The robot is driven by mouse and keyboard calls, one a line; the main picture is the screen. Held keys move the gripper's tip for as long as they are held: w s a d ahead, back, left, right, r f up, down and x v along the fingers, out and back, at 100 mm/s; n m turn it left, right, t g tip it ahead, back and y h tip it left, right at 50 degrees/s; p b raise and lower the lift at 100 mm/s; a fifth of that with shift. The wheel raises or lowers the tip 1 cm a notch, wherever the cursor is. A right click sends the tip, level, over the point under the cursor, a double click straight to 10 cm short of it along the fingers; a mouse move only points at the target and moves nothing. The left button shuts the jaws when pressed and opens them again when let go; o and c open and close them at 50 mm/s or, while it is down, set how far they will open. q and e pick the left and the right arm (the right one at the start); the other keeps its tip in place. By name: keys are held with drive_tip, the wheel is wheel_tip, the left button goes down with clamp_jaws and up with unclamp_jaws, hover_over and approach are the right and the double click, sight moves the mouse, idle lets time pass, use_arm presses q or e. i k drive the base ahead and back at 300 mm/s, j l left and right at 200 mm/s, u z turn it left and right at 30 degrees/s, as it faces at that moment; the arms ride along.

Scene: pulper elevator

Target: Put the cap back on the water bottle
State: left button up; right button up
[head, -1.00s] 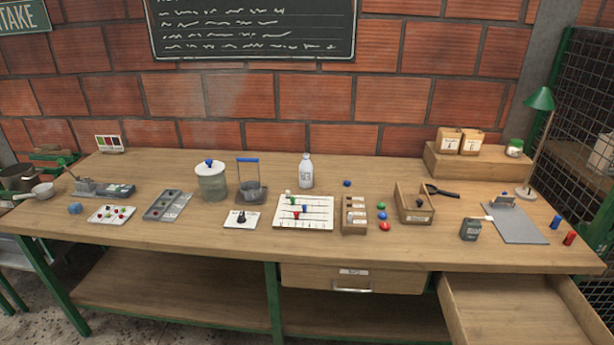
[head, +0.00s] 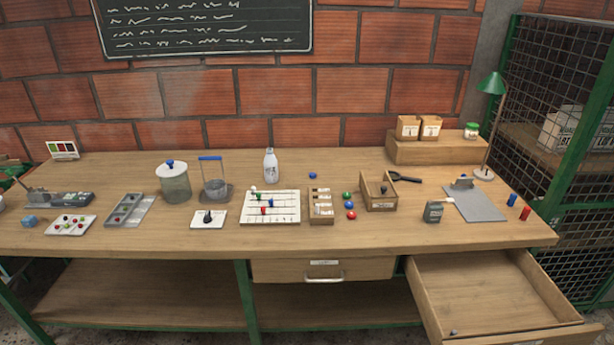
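The water bottle (head: 270,167) is pale and stands upright at the back of the wooden workbench (head: 350,238), left of its middle. Its neck is narrow; its top is too small to see clearly. A small blue round piece (head: 312,175), which looks like a cap, lies on the bench just right of the bottle and apart from it. Neither of my grippers shows in the head view.
A board with coloured pegs (head: 285,219) and a compartment box (head: 322,219) stand in front of the bottle. An open drawer (head: 480,282) juts out at lower right, holding a small dark item.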

sight(270, 163)
drive_tip(key=i+l, duration=0.15)
drive_tip(key=i, duration=0.4)
drive_tip(key=i+l, duration=0.15)
drive_tip(key=i, duration=0.45)
drive_tip(key=u, duration=1.2)
